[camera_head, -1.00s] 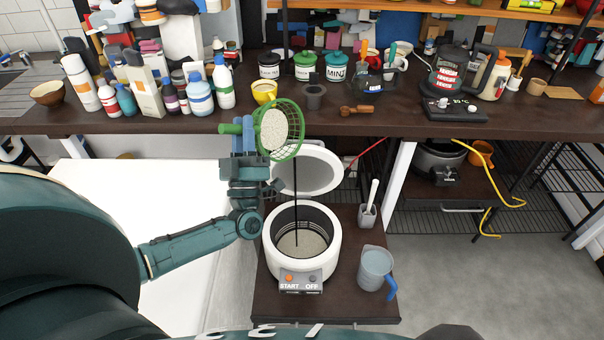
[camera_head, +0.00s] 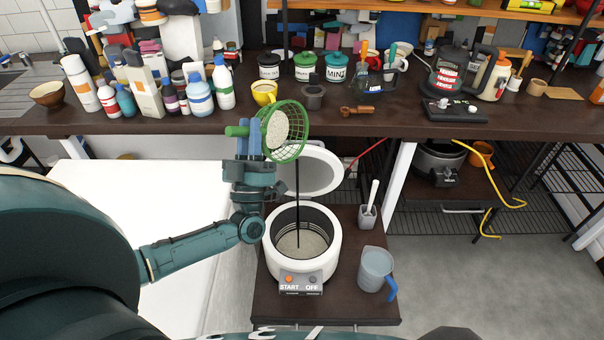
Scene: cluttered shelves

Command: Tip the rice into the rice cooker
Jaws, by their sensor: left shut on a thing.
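My left gripper (camera_head: 249,145) is shut on the green handle (camera_head: 235,131) of a green mesh strainer (camera_head: 298,148). The strainer is tilted on its side above the open rice cooker and holds a pale patch of rice (camera_head: 277,130). The white rice cooker (camera_head: 275,262) stands on the low dark stand with its lid (camera_head: 316,172) raised at the back. Pale rice (camera_head: 305,246) covers the bottom of its pot. A thin dark line runs from below the strainer down into the pot. My right gripper is not in view.
A blue-grey jug (camera_head: 374,270) with a blue handle stands right of the cooker on the dark stand (camera_head: 330,305). A grey holder with a white utensil (camera_head: 368,217) is behind it. The counter (camera_head: 370,125) beyond carries bottles, jars and cups.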

